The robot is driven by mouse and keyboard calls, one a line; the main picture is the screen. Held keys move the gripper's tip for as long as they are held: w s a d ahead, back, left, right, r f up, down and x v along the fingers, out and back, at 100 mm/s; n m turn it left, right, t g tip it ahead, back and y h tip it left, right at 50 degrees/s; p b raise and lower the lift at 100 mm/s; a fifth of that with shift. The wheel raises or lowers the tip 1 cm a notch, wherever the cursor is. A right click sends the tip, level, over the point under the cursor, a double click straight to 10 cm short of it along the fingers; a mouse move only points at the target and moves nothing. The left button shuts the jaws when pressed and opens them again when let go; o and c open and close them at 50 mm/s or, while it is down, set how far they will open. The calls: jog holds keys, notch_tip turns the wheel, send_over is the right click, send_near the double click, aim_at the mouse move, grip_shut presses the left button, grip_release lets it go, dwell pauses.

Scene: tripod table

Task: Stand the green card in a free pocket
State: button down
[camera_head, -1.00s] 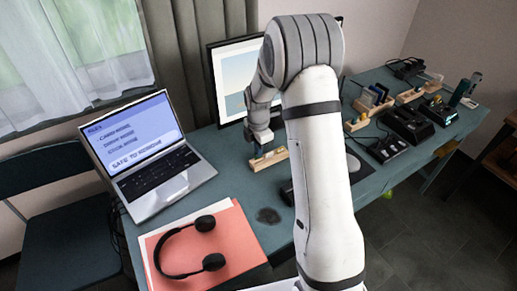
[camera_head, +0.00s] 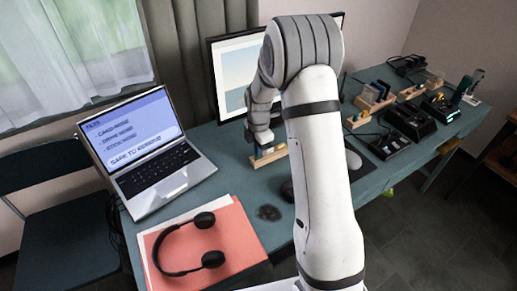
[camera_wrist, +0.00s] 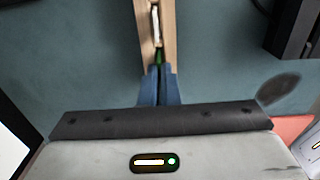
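The green card (camera_wrist: 159,57) shows only as a thin edge in the wrist view, between the blue fingertips of my gripper (camera_wrist: 160,78). The fingers are close together on it. They are over the near end of a narrow wooden holder (camera_wrist: 170,25). A white item (camera_wrist: 155,22) stands in the holder's slot farther along. In the head view my gripper (camera_head: 259,151) points down at the same wooden holder (camera_head: 278,153), in front of the monitor. Whether the card's lower edge is inside a pocket is hidden.
An open laptop (camera_head: 150,160) stands to the left, with headphones (camera_head: 190,245) on a red folder (camera_head: 232,245) in front. The monitor (camera_head: 228,75) is close behind the holder. Another wooden rack with cards (camera_head: 373,98) and black devices (camera_head: 410,122) fill the right side.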

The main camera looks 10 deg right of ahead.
jog(key=shift+f+b, duration=0.3)
jog(key=shift+f, duration=0.15)
jog(key=c, duration=1.6)
grip_release()
jog(key=shift+r, duration=0.15)
notch_tip(320, 180, up, 8)
jog(key=shift+f, duration=0.2)
